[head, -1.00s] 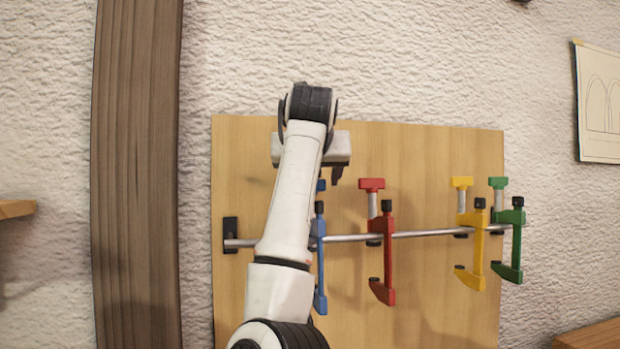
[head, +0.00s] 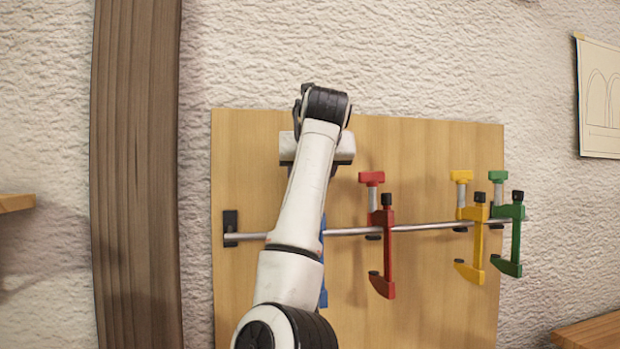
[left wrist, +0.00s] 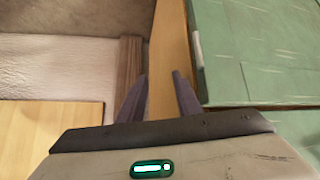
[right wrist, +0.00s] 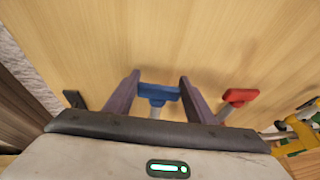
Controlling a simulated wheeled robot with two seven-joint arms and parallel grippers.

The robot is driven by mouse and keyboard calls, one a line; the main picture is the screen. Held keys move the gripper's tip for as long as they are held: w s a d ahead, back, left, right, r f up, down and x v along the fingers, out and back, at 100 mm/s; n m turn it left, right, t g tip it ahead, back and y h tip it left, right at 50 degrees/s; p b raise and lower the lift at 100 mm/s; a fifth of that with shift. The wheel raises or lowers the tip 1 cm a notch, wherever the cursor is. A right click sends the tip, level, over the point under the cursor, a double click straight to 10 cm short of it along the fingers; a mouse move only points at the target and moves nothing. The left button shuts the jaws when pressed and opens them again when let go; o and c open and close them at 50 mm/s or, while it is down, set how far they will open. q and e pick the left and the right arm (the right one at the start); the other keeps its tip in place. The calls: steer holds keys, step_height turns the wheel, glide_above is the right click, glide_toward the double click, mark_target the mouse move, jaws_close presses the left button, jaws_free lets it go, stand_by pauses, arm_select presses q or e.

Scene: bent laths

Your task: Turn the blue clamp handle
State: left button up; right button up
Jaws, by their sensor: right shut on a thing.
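The blue clamp (head: 323,297) hangs on the metal rail at the left of the row, mostly hidden behind my right arm in the head view. Its blue T-shaped handle (right wrist: 158,92) shows in the right wrist view, above a grey spindle. My right gripper (right wrist: 159,76) has one finger on each side of this handle and is shut on it. In the head view my right gripper's body (head: 317,147) is in front of the board, its fingers hidden. My left gripper (left wrist: 160,75) is open and empty, away from the clamps.
A red clamp (head: 387,255) hangs right of the blue one, its handle (right wrist: 241,97) close to my right gripper. A yellow clamp (head: 477,245) and a green clamp (head: 515,240) hang farther right. The wooden board (head: 420,310) is close behind; a wooden post (head: 137,180) stands left.

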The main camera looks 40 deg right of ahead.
steer(key=shift+n+t+y+b, duration=0.35)
steer(key=shift+n+t+y, duration=0.25)
steer(key=shift+n+y, duration=0.35)
steer(key=o, duration=1.1)
steer(key=shift+c, duration=0.2)
steer(key=shift+s+a+r, duration=0.1)
steer(key=shift+s, duration=0.1)
steer(key=b+v, duration=0.1)
steer(key=v, duration=0.9)
steer(key=shift+b, duration=0.4)
